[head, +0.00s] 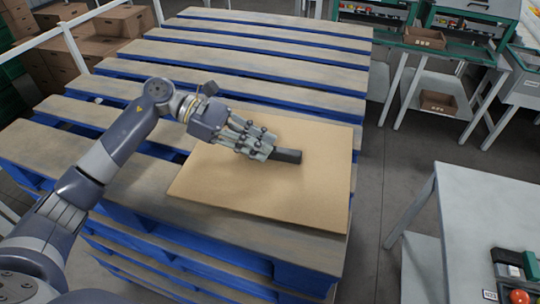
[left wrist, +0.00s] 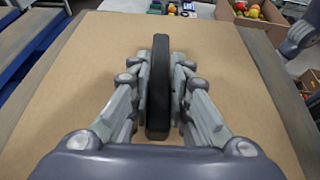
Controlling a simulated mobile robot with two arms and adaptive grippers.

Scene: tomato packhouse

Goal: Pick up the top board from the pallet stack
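A flat tan board (head: 225,185) lies on top of the blue and grey pallet stack (head: 270,35), at its near right part. It also fills most of the left wrist view (left wrist: 75,110). A black handle-like bar (head: 289,156) stands near the middle of the board; whether it is fixed to it I cannot tell. My left gripper (head: 258,148) is over the board with its fingers closed on both sides of the bar. In the left wrist view the bar (left wrist: 158,85) sits between the fingertips. The right gripper does not show clearly.
A grey table (head: 475,195) with a red button (head: 519,297) stands at the right. Behind it are workbenches with brown trays (head: 425,38). Cardboard boxes (head: 110,20) and a white rail are at the back left. Bare floor lies right of the pallets.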

